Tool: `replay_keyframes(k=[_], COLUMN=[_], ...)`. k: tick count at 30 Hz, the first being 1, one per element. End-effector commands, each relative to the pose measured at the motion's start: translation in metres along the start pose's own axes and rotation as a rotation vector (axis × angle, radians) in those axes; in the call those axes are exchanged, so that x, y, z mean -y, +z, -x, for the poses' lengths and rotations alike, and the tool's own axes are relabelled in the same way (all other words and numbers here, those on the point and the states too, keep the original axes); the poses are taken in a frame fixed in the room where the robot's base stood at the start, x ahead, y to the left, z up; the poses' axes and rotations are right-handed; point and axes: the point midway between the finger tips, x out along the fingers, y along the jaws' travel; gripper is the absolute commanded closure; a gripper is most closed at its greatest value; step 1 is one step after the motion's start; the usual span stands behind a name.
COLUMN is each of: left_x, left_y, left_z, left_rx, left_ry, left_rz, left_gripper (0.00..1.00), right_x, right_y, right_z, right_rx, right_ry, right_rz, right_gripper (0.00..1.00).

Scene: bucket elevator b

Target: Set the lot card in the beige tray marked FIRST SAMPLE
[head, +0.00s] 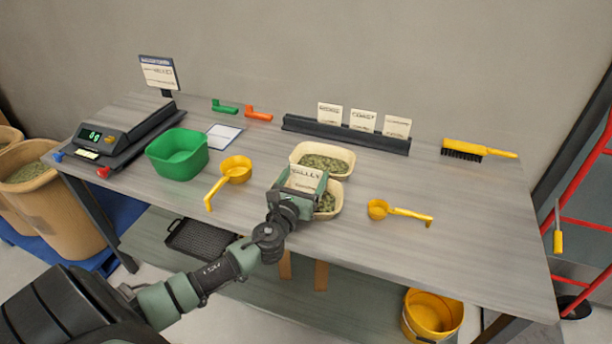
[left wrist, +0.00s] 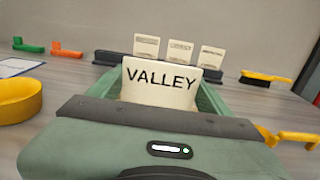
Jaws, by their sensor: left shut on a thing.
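My left gripper (head: 304,180) is shut on a cream lot card (head: 303,178), which stands up between its fingers. The card reads VALLEY in the left wrist view (left wrist: 160,80). The gripper is over the front beige tray (head: 338,203) and hides much of it. A second beige tray (head: 347,152) stands just behind. Both trays hold green dried material. I can read no FIRST SAMPLE marking on either tray. My right gripper is not in view.
A dark rack (head: 340,138) with three cards stands at the back. A yellow scoop (head: 236,170) and green tub (head: 178,155) are on the left. Another yellow scoop (head: 378,209) and a yellow brush (head: 478,149) are on the right. The right front of the bench is clear.

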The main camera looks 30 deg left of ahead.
Motion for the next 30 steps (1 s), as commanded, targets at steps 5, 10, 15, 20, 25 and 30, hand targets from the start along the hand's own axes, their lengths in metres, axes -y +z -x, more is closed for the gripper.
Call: replay_keyframes(k=[5,10,15,20,25,30], left_x=[-0.0001,0.0000,0.0000,-0.0001,0.0000,-0.0001], left_y=[-0.0036,-0.0032,-0.0033,-0.0033,-0.0032,-0.0023], left_z=[-0.0001,0.0000,0.0000,0.0000,0.0000,-0.0001], left_rx=[0.000,0.000,0.000,0.000,0.000,0.000], left_ry=[0.000,0.000,0.000,0.000,0.000,0.000], left_rz=[0.000,0.000,0.000,0.000,0.000,0.000], left_gripper=[0.53,0.18,0.00,0.00,0.00,0.00], right_x=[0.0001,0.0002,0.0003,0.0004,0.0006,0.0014], right_y=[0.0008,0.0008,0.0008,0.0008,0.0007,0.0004], right_z=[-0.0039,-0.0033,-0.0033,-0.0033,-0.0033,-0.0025], right_rx=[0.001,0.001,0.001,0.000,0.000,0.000], right_ry=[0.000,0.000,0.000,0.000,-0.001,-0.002], right_rz=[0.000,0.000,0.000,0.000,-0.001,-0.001], right_gripper=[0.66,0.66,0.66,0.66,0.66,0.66])
